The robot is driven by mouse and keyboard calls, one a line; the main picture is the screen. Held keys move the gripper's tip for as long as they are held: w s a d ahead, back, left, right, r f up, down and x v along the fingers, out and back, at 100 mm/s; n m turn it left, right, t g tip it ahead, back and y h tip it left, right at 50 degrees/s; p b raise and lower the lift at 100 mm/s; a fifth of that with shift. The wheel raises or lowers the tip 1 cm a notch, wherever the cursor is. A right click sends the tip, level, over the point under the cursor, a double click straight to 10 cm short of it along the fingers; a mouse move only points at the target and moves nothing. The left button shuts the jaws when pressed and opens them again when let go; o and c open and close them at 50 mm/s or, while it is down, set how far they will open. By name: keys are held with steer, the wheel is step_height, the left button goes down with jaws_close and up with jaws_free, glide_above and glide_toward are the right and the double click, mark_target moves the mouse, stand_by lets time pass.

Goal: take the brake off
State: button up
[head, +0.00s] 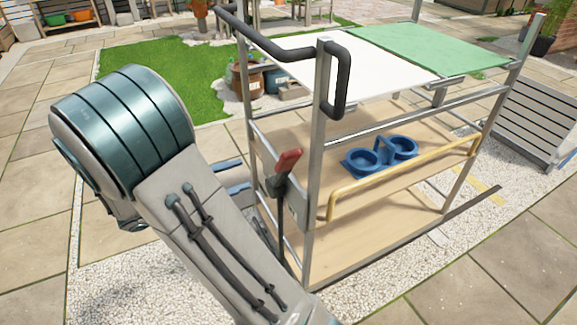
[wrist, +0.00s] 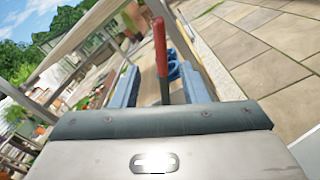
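The brake lever has a red grip (head: 288,161) on a dark shaft and stands at the near left corner post of the cart (head: 322,120). It leans slightly right in the head view. In the wrist view the red lever (wrist: 161,50) shows in line with the gap between the two blue-grey fingers of my gripper (wrist: 158,75). The fingers are apart, with space on both sides of the lever. In the head view my arm hides most of the gripper; blue-grey finger parts (head: 238,178) show left of the lever. No contact is visible.
The cart has a black push handle (head: 342,80), white and green top panels (head: 425,48), a yellow rail (head: 400,180) and a blue double-cup piece (head: 362,162) on its wooden shelf. A slatted grey box (head: 525,120) stands right. Paving lies open at front right.

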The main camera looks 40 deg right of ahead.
mark_target(279, 162)
steer(key=b+x, duration=0.2)
steer(key=x, duration=1.1)
steer(key=shift+s+d, duration=0.15)
steer(key=shift+d, duration=0.1)
jaws_close()
